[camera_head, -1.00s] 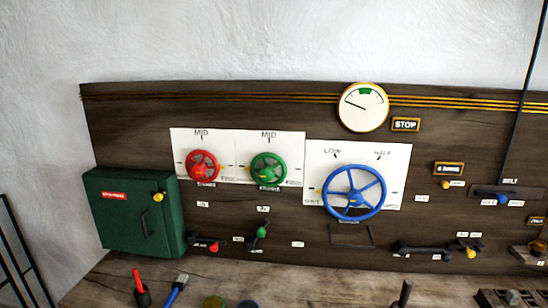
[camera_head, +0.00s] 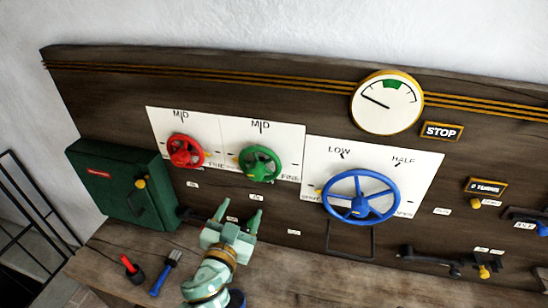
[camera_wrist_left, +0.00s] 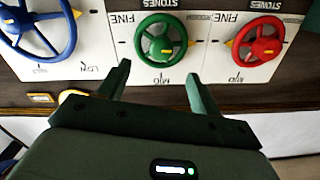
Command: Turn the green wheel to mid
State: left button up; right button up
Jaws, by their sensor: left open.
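The green wheel (camera_head: 260,163) is mounted on a white plate on the dark wooden panel, with MID marked above it and FINE at its lower right. Its yellow pointer shows at its left side, away from the MID mark. My left gripper (camera_head: 240,212) is open and empty, below the green wheel and apart from it. In the left wrist view, which is upside down, the green wheel (camera_wrist_left: 160,43) lies beyond the gap between the open fingers (camera_wrist_left: 158,72). My right gripper is not in view.
A red wheel (camera_head: 185,151) is close on the left and a larger blue wheel (camera_head: 360,198) on the right. A green box (camera_head: 115,190) is at far left. A red-handled tool (camera_head: 131,268) and a blue brush (camera_head: 164,274) lie on the bench below.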

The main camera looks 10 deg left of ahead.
aim_at(254, 177)
pick_arm(q)
jog(key=shift+n, duration=0.6)
jog(key=w, duration=1.5)
jog(key=shift+w+r, duration=0.1)
jog(key=shift+r, duration=0.2)
jog(key=shift+w, duration=0.45)
jog(key=shift+s, duration=0.1)
jog(key=shift+c, duration=0.7)
jog(key=c, duration=0.9)
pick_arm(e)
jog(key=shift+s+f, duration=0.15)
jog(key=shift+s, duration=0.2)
